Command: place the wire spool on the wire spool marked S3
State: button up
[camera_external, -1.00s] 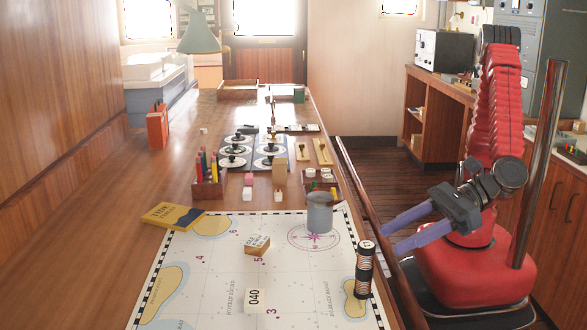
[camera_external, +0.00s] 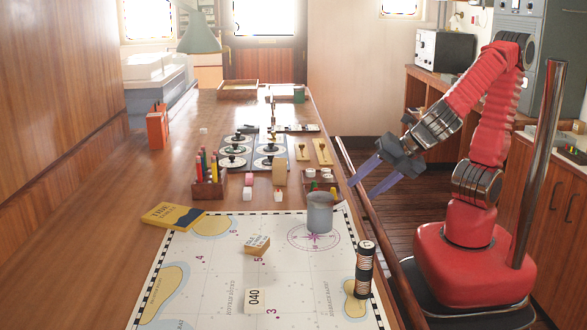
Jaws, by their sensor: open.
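A dark, upright column of wire spool (camera_external: 365,268) with copper-coloured bands and a pale marked top stands on the right edge of the chart. I cannot tell whether it is one spool or several stacked, and its mark is too small to read. No spool clearly marked S3 can be made out. My gripper (camera_external: 362,189) is open and empty, with its two bluish fingers apart. It hangs near the table's right edge, above and behind the spool column in the picture, and touches nothing that I can see.
A grey metal can (camera_external: 320,213) stands on the chart (camera_external: 205,270) behind the spool column. A wooden block (camera_external: 256,244) and a card marked 040 (camera_external: 254,300) lie on the chart. A rail (camera_external: 362,200) runs along the table's right side. The chart's middle is mostly clear.

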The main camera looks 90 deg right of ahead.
jog(key=s+d+r+m+g+y, duration=0.1)
jog(key=s+d+m, duration=0.6)
jog(key=m, duration=1.1)
jog(key=r+y, duration=0.1)
jog(key=y, duration=0.1)
jog(key=shift+s+d+g+y, duration=0.3)
jog(key=shift+d+g+y, duration=0.05)
jog(key=shift+g+y, duration=0.05)
